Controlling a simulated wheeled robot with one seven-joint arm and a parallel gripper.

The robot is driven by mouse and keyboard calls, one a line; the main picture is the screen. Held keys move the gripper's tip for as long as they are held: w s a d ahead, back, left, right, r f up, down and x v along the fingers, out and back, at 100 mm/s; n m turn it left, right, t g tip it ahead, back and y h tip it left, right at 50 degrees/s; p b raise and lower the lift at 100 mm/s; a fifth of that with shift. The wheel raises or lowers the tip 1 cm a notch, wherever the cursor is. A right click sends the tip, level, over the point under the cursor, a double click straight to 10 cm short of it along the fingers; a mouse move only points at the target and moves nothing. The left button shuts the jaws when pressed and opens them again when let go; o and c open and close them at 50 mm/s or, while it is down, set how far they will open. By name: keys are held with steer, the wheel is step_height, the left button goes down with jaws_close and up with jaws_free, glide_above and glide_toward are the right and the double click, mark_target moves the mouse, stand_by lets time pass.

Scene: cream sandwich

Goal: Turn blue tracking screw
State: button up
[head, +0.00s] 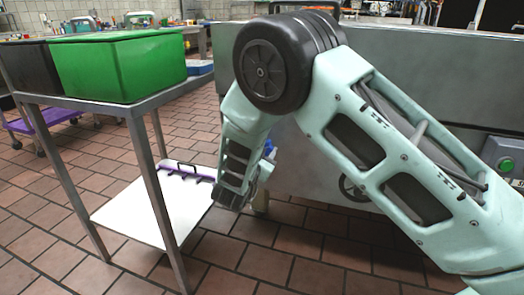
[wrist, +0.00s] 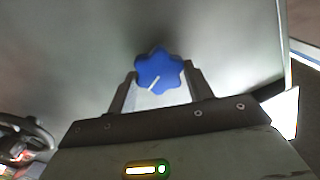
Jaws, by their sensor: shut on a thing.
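The blue tracking screw (wrist: 158,70) is a star-shaped knob with a pale line on its face, standing out from a grey metal panel (wrist: 200,28) in the wrist view. My gripper (wrist: 160,85) has one finger on each side of the knob and is shut on it. In the head view only a small bit of the blue screw (head: 268,147) shows beside my wrist. My arm hides most of the gripper there.
A large metal machine (head: 420,75) fills the right, with a green button (head: 505,165) on its side. A metal table (head: 110,104) with a green crate (head: 120,65) stands at left. A white lower shelf (head: 140,215) lies below. The tiled floor (head: 290,255) is open in front.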

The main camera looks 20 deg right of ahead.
steer(key=shift+s+f+m+b, duration=0.15)
steer(key=shift+m+b, duration=0.65)
steer(key=shift+m, duration=1.1)
steer(key=o, duration=1)
steer(key=p+v, duration=0.4)
steer(key=v, duration=1.3)
steer(key=shift+s+a, duration=0.1)
